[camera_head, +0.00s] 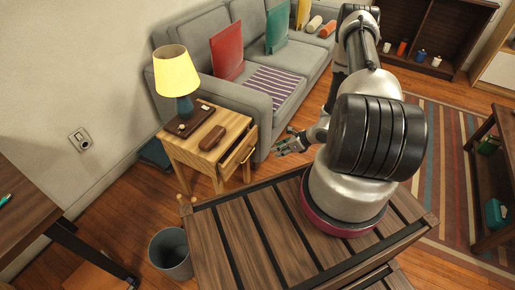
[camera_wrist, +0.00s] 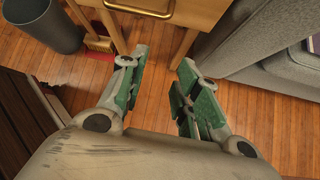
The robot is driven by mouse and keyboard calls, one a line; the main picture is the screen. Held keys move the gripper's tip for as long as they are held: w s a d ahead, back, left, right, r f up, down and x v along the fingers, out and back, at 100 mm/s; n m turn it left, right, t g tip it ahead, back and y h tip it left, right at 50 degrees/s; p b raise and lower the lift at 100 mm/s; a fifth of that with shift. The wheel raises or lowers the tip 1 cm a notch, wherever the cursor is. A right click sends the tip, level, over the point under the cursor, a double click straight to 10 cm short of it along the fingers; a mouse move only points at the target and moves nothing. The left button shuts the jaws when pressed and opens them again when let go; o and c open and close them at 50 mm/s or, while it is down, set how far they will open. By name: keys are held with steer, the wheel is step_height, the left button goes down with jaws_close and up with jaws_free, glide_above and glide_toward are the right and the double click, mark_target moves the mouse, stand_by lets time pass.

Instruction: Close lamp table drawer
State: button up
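The lamp table (camera_head: 207,160) is light wood and stands against the sofa's left end in the head view. Its drawer (camera_head: 241,153) is partly pulled out on the right-hand side, with a dark gap showing at its top. In the wrist view the drawer front (camera_wrist: 190,12) shows at the top edge, with a bar handle (camera_wrist: 138,10). My gripper (camera_head: 289,145) is to the right of the drawer in the head view, apart from it. In the wrist view my gripper (camera_wrist: 158,82) has its green-padded fingers spread, with only floor between them.
A lamp (camera_head: 178,82), a tray and a brown case (camera_head: 213,138) sit on the tabletop. The grey sofa (camera_head: 262,100) stands close behind. A grey bin (camera_head: 171,254) stands on the floor near the table. Open floor lies below my gripper.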

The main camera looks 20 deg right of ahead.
mark_target(249, 155)
steer(key=s+a+f+n+t+y, duration=0.2)
steer(key=s+a+f+n, duration=0.1)
steer(key=a+f+n, duration=0.4)
steer(key=w+a+n+t, duration=0.1)
steer(key=w+n, duration=0.2)
steer(key=n, duration=0.1)
steer(key=w+a+r+n+t+y, duration=0.1)
steer(key=w+a+n, duration=0.1)
steer(key=w+n, duration=0.1)
steer(key=w+a+n+t, duration=0.2)
steer(key=w+n, duration=0.1)
steer(key=n, duration=0.1)
steer(key=shift+w+a+r+n, duration=0.15)
steer(key=shift+w+n, duration=0.1)
steer(key=shift+n, duration=0.05)
steer(key=shift+y, duration=0.3)
jaws_close()
